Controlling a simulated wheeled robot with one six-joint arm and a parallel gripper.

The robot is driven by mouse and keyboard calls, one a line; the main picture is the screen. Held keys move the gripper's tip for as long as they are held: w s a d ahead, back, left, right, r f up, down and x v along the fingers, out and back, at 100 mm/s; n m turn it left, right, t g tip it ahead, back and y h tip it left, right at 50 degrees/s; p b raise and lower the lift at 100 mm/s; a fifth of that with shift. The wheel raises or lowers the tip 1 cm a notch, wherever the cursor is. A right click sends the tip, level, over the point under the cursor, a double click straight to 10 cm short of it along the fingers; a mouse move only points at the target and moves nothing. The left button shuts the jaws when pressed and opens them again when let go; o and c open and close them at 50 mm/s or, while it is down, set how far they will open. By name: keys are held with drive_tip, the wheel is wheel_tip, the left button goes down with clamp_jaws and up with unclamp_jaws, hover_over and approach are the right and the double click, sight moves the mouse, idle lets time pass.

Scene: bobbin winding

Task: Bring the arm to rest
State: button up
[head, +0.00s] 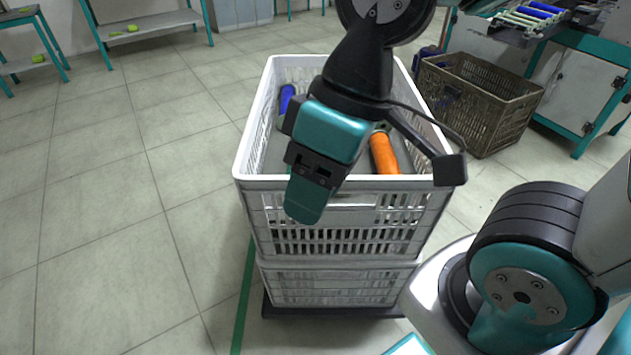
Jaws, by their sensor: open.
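My gripper (308,192) hangs in front of the upper white crate, over its near rim, pointing down. Its teal finger end covers part of the crate's front wall. The jaws are open and I see nothing between them, though the view hides much of the gap. My arm bends in from the top and right of the head view. The white crate (256,120) is upright. In it lie an orange bobbin (384,155) on the right and a blue bobbin (287,97) on the left, both partly visible. My gripper appears apart from both.
The crate stands on a second white crate (335,286) on a dark base. A brown crate (500,95) stands on the floor at the right, beside a teal-framed machine (590,75). Shelves (150,26) line the back left. The tiled floor at left is clear.

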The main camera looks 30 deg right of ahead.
wheel_tip(320, 180, up, 20)
drive_tip(key=p, duration=2)
drive_tip(key=shift+r, duration=0.2)
